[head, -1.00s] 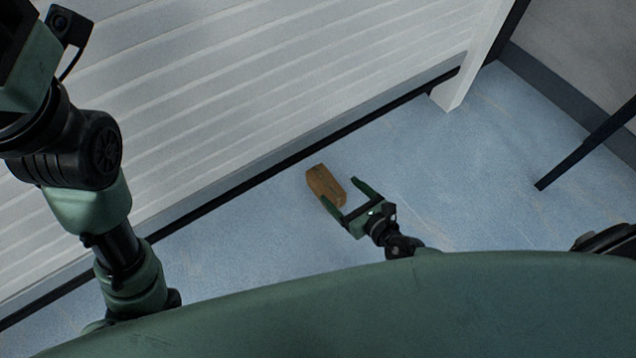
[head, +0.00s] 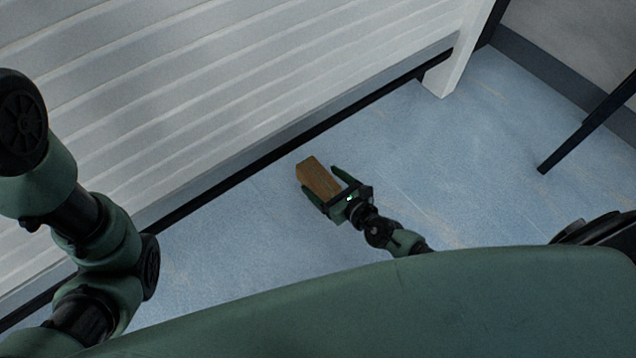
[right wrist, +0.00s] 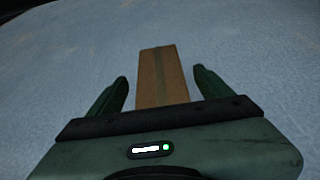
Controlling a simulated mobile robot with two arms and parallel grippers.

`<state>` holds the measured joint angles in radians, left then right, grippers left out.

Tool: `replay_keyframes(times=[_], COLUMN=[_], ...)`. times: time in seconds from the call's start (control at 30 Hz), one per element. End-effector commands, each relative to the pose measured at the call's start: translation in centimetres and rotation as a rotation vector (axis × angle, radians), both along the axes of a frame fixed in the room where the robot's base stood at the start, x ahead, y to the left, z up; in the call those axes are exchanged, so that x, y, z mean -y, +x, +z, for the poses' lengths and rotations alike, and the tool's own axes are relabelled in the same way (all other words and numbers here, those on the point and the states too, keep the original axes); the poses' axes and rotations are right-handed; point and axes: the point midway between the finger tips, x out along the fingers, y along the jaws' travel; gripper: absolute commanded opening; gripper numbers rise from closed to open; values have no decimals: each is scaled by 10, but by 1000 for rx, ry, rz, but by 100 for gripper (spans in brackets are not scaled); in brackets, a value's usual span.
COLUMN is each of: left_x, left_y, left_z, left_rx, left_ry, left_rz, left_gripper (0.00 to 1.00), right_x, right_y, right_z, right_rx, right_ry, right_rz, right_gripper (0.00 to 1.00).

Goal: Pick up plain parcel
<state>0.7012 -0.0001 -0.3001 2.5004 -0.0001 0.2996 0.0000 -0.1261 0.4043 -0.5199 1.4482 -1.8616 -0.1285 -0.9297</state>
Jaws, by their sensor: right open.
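The plain parcel is a small brown box (head: 315,174) lying on the blue floor, near the base of the white slatted wall. My right gripper (head: 320,184) is open, with one finger on each side of the parcel's near end. In the right wrist view the parcel (right wrist: 161,75) lies between the two green fingers (right wrist: 160,88), with a visible gap on each side. Its far end reaches beyond the fingertips, and its near end is hidden behind the gripper body. My left arm shows at the left of the head view, but its gripper is out of view.
The white slatted wall (head: 210,90) runs diagonally behind the parcel, with a dark strip along its foot. A white post (head: 452,65) stands at its right end. A dark leg (head: 585,125) reaches the floor at the right. The floor (head: 450,165) between them is clear.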

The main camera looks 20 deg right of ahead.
Motion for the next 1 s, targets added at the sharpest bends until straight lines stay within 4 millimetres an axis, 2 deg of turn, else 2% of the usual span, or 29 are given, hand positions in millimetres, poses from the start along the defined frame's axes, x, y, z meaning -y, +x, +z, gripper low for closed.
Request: replay_keyframes(times=[0.03,0.2,0.47,0.73,1.0], left_x=[0,0,0,0,0], left_y=[0,0,0,0,0], left_z=[-6,-12,-11,-11,-10], left_rx=[0,0,0,1,0], left_ry=[0,0,1,1,1], left_rz=[0,0,0,-1,-1], left_gripper=[50,50,50,50,50], right_x=[-3,-7,-8,-8,-8], right_y=[9,24,26,25,26], right_z=[-4,-10,-9,-9,-8], right_rx=[1,1,-1,-1,1], right_ry=[5,1,-1,-1,0], right_rz=[-3,-1,-1,-1,-1], right_gripper=[80,80,80,5,5])
